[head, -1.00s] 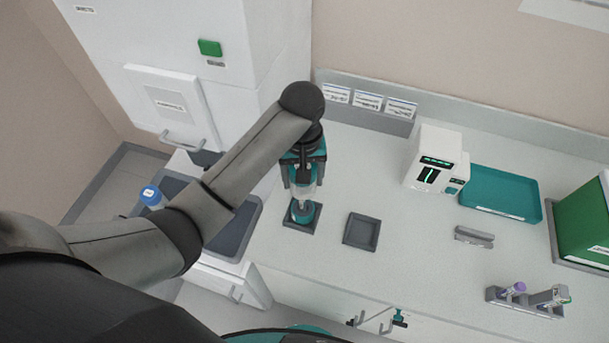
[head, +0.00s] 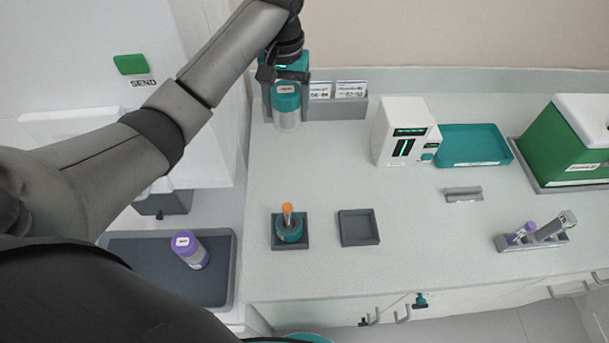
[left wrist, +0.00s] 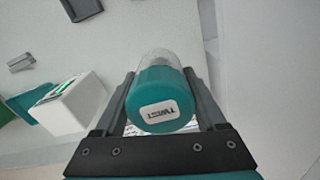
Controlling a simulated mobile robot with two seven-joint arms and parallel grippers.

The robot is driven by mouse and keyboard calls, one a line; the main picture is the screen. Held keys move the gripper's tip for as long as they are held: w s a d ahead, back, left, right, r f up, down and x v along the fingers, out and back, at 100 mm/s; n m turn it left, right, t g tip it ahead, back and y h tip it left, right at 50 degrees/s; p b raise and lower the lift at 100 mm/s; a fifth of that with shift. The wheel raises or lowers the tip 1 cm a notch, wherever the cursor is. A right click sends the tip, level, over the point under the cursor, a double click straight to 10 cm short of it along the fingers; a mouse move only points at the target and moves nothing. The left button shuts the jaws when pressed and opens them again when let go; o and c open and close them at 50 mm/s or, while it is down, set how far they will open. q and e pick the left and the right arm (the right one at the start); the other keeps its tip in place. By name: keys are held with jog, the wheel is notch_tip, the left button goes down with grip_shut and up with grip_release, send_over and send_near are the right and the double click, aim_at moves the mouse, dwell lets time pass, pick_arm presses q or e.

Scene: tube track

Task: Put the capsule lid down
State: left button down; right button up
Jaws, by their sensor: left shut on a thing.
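The capsule lid (head: 288,112) is a clear cylinder with a teal top. My left gripper (head: 285,88) is shut on it and holds it above the back left part of the counter. In the left wrist view the lid (left wrist: 160,100) sits between the fingers, its label reading TWIST. The teal capsule base (head: 289,232) stands in a dark square holder (head: 277,243), with an orange-capped tube (head: 288,212) upright in it. Beside it is an empty dark square tray (head: 359,228). My right gripper is not in view.
A white device (head: 403,130), a teal tray (head: 475,145) and a green box (head: 572,140) stand toward the back right. A rack (head: 530,240) with a purple-capped tube is at front right. A purple-capped jar (head: 190,250) is on the left tray (head: 130,262). The counter's middle is clear.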

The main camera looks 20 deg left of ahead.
pick_arm(q)
notch_tip(320, 180, down, 14)
jog(key=b, duration=0.3)
jog(key=shift+w+f, duration=0.15)
jog(key=shift+f, duration=0.1)
notch_tip(320, 180, down, 5)
jog(key=shift+f+b, duration=0.15)
jog(key=shift+b, duration=0.55)
grip_release()
jog(key=shift+f, duration=0.1)
